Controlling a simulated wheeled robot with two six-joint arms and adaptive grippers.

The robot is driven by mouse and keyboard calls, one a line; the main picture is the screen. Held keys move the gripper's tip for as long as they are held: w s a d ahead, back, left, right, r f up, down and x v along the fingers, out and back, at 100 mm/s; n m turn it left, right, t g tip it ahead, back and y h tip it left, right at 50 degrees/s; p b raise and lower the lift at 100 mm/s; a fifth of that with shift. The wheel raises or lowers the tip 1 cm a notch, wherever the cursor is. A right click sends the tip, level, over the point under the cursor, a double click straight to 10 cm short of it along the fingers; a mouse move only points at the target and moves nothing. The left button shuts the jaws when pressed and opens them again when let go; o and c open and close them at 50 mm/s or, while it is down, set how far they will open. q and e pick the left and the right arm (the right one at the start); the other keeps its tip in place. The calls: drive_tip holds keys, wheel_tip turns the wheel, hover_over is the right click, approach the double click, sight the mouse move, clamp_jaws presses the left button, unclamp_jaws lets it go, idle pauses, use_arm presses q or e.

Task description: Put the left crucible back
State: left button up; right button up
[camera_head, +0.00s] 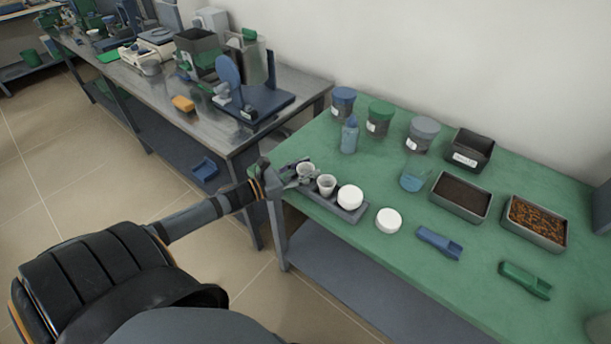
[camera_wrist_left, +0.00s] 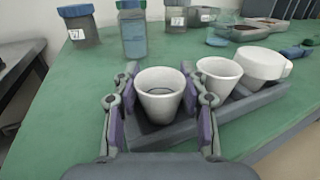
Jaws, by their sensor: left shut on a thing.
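The crucible (camera_head: 306,170) is at the left end of the grey rack (camera_head: 348,213). Whether its base is seated in the rack or just above it I cannot tell. A second white crucible (camera_head: 326,185) stands beside it in the rack, and a third place holds one with a white lid (camera_head: 350,196). My right gripper is not seen.
A loose white lid (camera_head: 388,220) lies right of the rack. A blue scoop (camera_head: 438,242), green scoop (camera_head: 525,280), beaker (camera_head: 413,178), blue bottle (camera_head: 349,136), several jars and trays (camera_head: 461,197) stand on the green table (camera_head: 400,275). The table's left edge is near the rack.

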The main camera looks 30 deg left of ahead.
use_arm(q)
drive_tip(key=o, duration=0.9)
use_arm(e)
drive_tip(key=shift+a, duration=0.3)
